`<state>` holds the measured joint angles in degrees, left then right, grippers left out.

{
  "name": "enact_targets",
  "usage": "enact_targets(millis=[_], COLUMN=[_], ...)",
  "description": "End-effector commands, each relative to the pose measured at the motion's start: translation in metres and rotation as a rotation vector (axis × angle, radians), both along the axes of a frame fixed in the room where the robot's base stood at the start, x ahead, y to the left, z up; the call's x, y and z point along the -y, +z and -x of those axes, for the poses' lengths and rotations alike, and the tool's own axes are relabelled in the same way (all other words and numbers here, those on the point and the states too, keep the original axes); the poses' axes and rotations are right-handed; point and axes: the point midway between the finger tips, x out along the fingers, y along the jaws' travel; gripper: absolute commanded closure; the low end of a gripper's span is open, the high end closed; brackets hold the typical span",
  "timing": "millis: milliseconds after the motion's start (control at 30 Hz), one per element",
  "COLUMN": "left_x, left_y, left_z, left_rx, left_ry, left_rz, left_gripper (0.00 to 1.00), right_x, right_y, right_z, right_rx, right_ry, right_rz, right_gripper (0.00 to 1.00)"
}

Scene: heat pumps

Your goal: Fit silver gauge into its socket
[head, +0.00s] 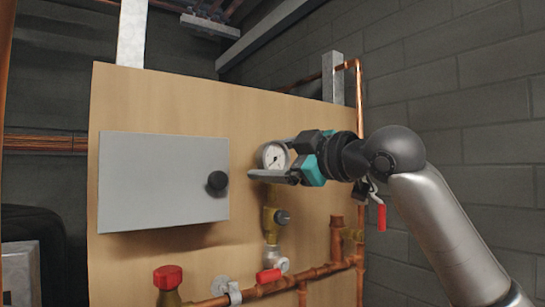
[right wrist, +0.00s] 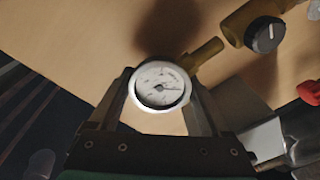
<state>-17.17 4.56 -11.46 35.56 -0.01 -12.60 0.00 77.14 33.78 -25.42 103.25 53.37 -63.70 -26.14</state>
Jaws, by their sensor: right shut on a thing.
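The silver gauge (head: 272,156) has a round white dial and is held upright in front of the wooden board. My right gripper (head: 280,163) is shut on it, coming in from the right. In the right wrist view the gauge (right wrist: 160,87) sits between the two fingertips (right wrist: 162,92). A short brass stub (right wrist: 206,51) runs from beside the gauge towards a brass valve with a dark knob (right wrist: 264,36). In the head view the brass valve fitting (head: 270,218) stands just below the gauge. A finger hides the spot between them, so I cannot tell whether they touch. My left gripper is not in view.
A grey box with a black knob (head: 165,182) is on the board left of the gauge. Copper pipes (head: 320,271) run below, with a red-capped valve (head: 168,278) and a red handle (head: 268,276). A block wall (head: 440,90) stands to the right.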

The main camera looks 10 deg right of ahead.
Motion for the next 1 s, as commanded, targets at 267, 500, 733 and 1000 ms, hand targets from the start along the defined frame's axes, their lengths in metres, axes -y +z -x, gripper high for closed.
enact_targets(millis=[267,500,733,1000], left_x=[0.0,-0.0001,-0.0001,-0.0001], left_y=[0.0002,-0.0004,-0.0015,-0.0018], left_z=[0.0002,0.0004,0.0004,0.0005], left_rx=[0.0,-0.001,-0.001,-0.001], left_ry=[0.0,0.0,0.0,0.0], left_rz=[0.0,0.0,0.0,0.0], left_gripper=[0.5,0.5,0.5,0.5], right_x=[0.0,0.0,-0.0002,-0.0002], right_y=[0.0001,-0.0024,-0.0069,-0.0083], right_z=[0.0002,0.0002,0.0002,0.0003], right_rx=[0.001,0.001,0.002,0.002], right_ry=[0.0,0.0,0.0,0.0], right_rz=[-0.001,-0.001,0.0,-0.001], right_gripper=[0.98,0.98,0.98,0.98])
